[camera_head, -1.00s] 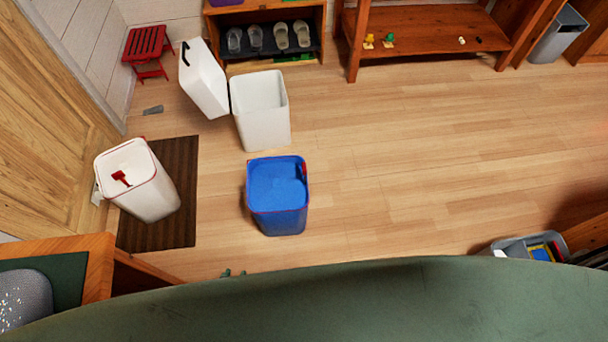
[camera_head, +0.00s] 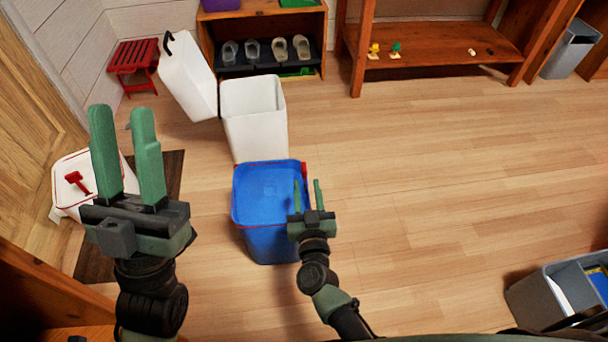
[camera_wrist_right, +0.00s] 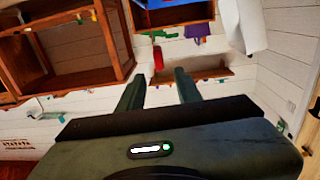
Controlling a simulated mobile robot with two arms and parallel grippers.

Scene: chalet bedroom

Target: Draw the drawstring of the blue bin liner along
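The blue bin liner (camera_head: 262,190) lines a bin standing on the floor, with a red drawstring (camera_head: 238,168) along its rim. A red tab (camera_head: 304,171) shows at the rim's right side. My right gripper (camera_head: 308,183) is open, and its fingers overlap the bin's right edge in the head view, below the red tab. I cannot tell whether they touch the liner. My left gripper (camera_head: 125,125) is open and empty, well left of the blue-lined bin, in front of a white-lined bin.
The white-lined bin (camera_head: 62,190) with a red tab (camera_head: 75,180) stands on a dark mat (camera_head: 170,175). A white open bin (camera_head: 255,125) stands behind the blue one, beside a tilted white lid or bin (camera_head: 188,75). Floor to the right is clear up to a grey crate (camera_head: 535,300).

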